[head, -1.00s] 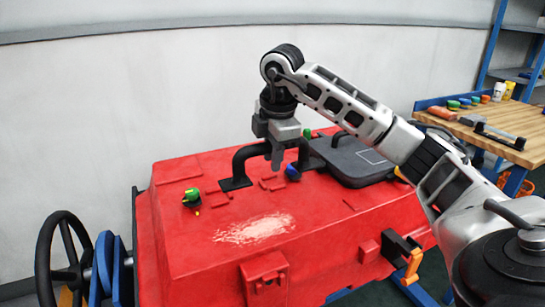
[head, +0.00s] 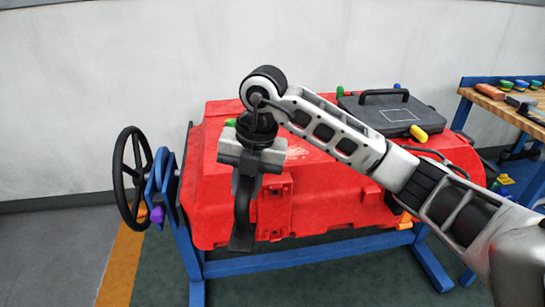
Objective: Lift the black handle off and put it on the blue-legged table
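The black handle (head: 243,208) hangs from my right gripper (head: 249,170), with its curved bar upright and a flat foot at the bottom. My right gripper is shut on its upper part, which the gripper partly hides. Both are in front of the red tank (head: 340,200), left of its middle. The blue-legged table (head: 533,122) with a wooden top is at the right edge, cut off by the picture. My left gripper is not in view.
A black lid (head: 385,112) with its own handle lies on the tank's top, near a yellow knob (head: 418,133). A black handwheel (head: 132,180) stands at left. Several coloured caps and an orange-red block (head: 489,91) occupy the table's back.

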